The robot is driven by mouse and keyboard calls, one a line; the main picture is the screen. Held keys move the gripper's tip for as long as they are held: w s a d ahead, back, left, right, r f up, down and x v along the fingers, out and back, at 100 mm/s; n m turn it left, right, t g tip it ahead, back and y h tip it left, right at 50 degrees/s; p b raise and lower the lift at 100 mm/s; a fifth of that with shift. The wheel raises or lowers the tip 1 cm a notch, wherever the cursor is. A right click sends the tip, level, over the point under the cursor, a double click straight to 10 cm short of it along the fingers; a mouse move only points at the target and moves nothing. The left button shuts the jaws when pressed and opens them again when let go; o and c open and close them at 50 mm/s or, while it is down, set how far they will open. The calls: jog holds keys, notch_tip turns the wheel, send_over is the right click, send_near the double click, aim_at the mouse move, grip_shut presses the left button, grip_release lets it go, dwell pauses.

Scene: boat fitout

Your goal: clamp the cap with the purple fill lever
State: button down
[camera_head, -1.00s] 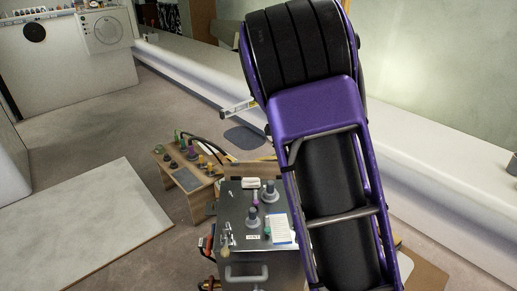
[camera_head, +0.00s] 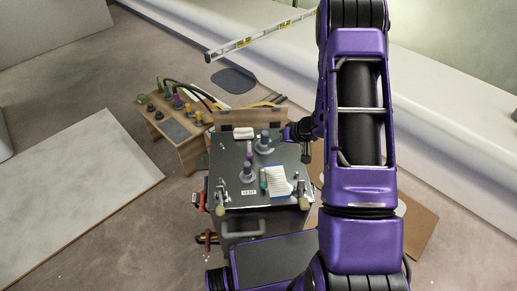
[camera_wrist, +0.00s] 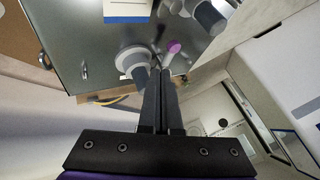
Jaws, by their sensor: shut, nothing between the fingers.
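The purple fill lever shows as a small purple knob (camera_head: 249,155) between two grey caps on the dark top of the bench unit. One cap (camera_head: 264,142) is farther back and the other cap (camera_head: 247,172) is nearer. In the wrist view the purple knob (camera_wrist: 174,46) lies just past my fingertips, between the two caps (camera_wrist: 135,63) (camera_wrist: 207,14). I cannot tell whether the lever is clamped. My gripper (camera_wrist: 159,72) is shut and empty. In the head view it hangs at the right rear edge of the unit, right of the caps, partly hidden by my wrist.
A green knob (camera_head: 263,185) and a paper pad (camera_head: 278,182) are on the unit's top. Clamps with tan handles (camera_head: 220,208) stand at its front corners. A small wooden table (camera_head: 178,135) with coloured fittings stands to the left.

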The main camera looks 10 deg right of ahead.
aim_at(249, 148)
jog(key=shift+f, duration=0.1)
jog(key=b+x, duration=0.2)
jog(key=x, duration=0.8)
jog(key=shift+w+b, duration=0.1)
jog(key=shift+b, duration=0.25)
